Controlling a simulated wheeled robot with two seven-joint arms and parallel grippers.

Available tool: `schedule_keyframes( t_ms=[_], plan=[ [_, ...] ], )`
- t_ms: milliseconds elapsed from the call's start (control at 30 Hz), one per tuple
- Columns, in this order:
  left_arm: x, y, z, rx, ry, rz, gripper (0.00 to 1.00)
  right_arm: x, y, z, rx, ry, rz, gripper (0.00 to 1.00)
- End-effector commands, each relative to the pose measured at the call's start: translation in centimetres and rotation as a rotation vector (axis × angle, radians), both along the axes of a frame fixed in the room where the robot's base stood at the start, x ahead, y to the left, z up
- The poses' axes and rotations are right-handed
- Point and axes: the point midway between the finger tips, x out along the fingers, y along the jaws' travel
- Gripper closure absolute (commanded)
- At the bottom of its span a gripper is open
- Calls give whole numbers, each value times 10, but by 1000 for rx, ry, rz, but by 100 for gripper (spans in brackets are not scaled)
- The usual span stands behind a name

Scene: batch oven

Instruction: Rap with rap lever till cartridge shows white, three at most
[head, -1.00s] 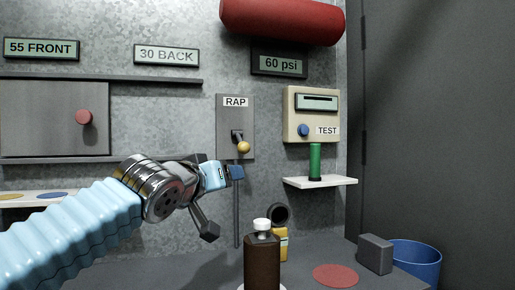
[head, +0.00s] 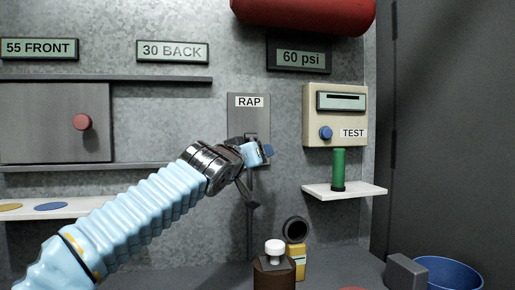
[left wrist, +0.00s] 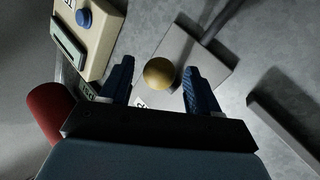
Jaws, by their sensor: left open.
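The grey RAP panel (head: 252,118) is on the wall in the head view. My left gripper (head: 262,162) is in front of its lower part and hides the rap lever there. In the left wrist view the lever's round yellow knob (left wrist: 159,73) sits between the two blue fingers of my open left gripper (left wrist: 157,66), with a visible gap on each side. A green cylinder (head: 338,170) stands upright on the white shelf under the TEST box; I cannot tell whether it is the cartridge. No white shows on it. My right gripper is out of view.
The beige TEST box (head: 314,122) with a blue button is right of the panel. A brown bottle (head: 273,275) with a white cap and a yellow item with a dark ring (head: 296,230) stand below. A blue bin (head: 447,273) is at lower right.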

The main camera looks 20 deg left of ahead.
Motion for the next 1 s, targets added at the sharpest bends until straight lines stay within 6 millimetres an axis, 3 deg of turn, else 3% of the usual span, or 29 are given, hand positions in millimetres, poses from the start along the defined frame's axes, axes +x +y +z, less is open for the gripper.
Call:
schedule_keyframes(
  t_ms=[167,467,867,1000],
  plan=[
    [16,-1,1,-1,0,-1,38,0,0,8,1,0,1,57],
    [19,-1,0,0,-1,-1,38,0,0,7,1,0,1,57],
    [18,-1,0,0,0,-1,98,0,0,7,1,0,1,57],
    [18,-1,0,0,0,-1,100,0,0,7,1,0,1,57]
  ],
)
